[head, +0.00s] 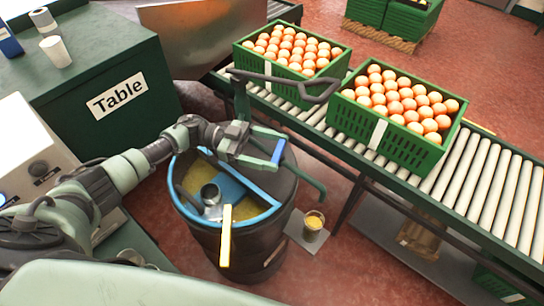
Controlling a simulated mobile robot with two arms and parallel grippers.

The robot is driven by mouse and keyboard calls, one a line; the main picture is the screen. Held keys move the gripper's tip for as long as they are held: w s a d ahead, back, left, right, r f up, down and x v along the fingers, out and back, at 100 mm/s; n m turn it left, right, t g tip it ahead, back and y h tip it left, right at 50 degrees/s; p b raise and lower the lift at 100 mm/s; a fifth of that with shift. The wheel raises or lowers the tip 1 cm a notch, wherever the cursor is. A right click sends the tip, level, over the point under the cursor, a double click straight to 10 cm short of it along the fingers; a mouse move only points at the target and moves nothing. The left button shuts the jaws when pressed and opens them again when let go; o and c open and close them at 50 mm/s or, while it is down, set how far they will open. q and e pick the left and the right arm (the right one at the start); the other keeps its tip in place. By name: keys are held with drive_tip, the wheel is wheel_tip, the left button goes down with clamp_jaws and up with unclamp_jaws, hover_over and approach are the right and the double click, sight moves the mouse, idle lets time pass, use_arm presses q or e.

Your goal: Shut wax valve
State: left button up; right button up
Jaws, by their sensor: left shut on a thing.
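A dark drum (232,243) with a blue rim stands in the middle of the head view, with yellow wax (246,212) inside. My left gripper (278,152) reaches over the drum's far right side. It is shut on a blue valve handle (279,150), which stands between its fingertips. A green pipe (312,184) curves out from the drum's right side, below the handle. The joint between handle and pipe is partly hidden by the gripper. A small cup (313,222) with yellow content stands below right of the pipe. My right gripper is not in view.
A dark bent bar (285,82) rises behind my gripper. A green table (160,75) stands at left.

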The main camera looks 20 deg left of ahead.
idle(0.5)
use_arm(q)
drive_tip(key=o, duration=1.4)
drive_tip(key=shift+c, duration=0.2)
drive_tip(key=shift+r, duration=0.1)
wheel_tip(320, 180, up, 20)
drive_tip(key=shift+p, duration=0.3)
